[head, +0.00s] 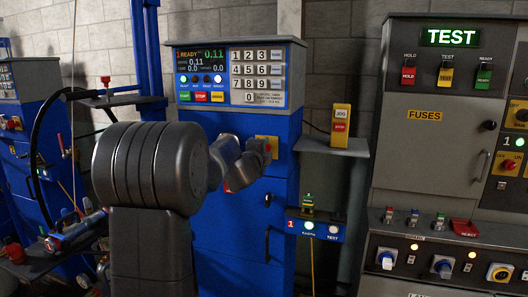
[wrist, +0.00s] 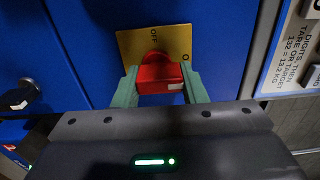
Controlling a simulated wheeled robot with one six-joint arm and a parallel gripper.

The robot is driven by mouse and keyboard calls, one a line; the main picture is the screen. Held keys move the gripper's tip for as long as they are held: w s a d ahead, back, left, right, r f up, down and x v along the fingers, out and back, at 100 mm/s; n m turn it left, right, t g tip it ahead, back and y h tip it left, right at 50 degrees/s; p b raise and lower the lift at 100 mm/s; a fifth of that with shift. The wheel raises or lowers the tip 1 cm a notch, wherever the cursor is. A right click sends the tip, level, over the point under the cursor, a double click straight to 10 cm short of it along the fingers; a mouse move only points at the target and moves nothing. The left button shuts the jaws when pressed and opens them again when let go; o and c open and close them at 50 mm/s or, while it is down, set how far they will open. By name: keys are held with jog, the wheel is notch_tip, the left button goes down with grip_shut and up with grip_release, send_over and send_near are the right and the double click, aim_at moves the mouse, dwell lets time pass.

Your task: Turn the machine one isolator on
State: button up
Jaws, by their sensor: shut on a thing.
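The machine one isolator is a red rotary handle (wrist: 160,75) on a yellow plate (wrist: 130,42) in the wrist view. OFF is lettered above the handle, and part of another word shows at the plate's right edge. My gripper (wrist: 161,88) has its two green fingers on either side of the red handle, shut on it. In the head view my gripper (head: 256,160) is at the front of the blue scale cabinet (head: 265,220), covering most of the isolator. The yellow plate (head: 272,141) peeks out behind it. The handle's exact setting is hard to tell.
Above the isolator is the lit display (head: 202,65) with a keypad (head: 257,70). A yellow JOG/STOP box (head: 341,125) stands to the right. A grey fuse cabinet (head: 435,140) with switches fills the far right. A black door handle (wrist: 20,97) is left of the isolator in the wrist view.

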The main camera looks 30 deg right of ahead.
jog(key=o, duration=1)
jog(key=b+v, duration=0.1)
jog(key=v, duration=1.3)
jog(key=shift+w+d, duration=0.1)
jog(key=p+x, duration=0.1)
jog(key=x, duration=1.2)
jog(key=shift+w+d, duration=0.2)
jog(key=shift+d, duration=0.15)
